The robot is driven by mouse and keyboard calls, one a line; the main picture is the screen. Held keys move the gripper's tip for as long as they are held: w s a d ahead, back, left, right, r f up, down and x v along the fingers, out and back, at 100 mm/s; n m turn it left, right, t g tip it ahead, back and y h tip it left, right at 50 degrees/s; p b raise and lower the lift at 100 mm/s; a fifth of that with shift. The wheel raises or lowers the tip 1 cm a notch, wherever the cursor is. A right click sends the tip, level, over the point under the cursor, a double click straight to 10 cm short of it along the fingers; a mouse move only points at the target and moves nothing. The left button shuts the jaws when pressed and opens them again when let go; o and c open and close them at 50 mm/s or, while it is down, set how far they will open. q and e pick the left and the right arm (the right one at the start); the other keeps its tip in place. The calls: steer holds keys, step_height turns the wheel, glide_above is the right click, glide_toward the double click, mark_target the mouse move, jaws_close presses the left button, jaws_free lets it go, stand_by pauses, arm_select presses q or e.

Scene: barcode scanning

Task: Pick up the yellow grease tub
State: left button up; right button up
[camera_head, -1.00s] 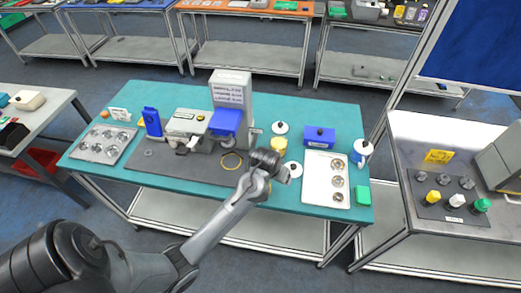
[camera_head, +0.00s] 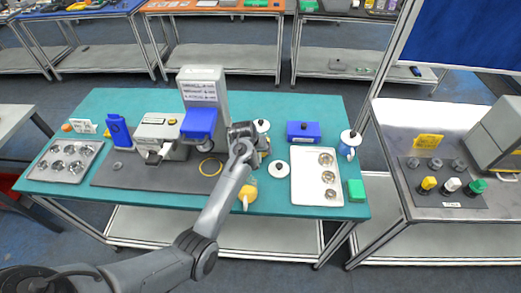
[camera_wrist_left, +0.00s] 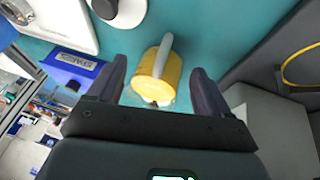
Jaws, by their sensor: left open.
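The yellow grease tub (camera_wrist_left: 172,75) is in the middle of the left wrist view, with a pale handle-like bar across its top side. It stands on the teal table (camera_head: 150,98). My left gripper (camera_wrist_left: 160,70) is open, its two dark fingers on either side of the tub in this view, with gaps to both. I cannot tell the height gap. In the head view my left gripper (camera_head: 256,142) is over the middle of the table and hides most of the tub's place. My right gripper is not in view.
Another yellow item (camera_head: 247,190) shows beside my forearm. A yellow ring (camera_head: 210,168) lies on the grey mat to the left, before a machine (camera_head: 205,83).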

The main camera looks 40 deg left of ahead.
arm_select(q)
steer(key=shift+b+x, duration=0.35)
steer(key=shift+x, duration=2.25)
steer(key=shift+c, duration=0.3)
steer(key=shift+s, duration=0.1)
jaws_close()
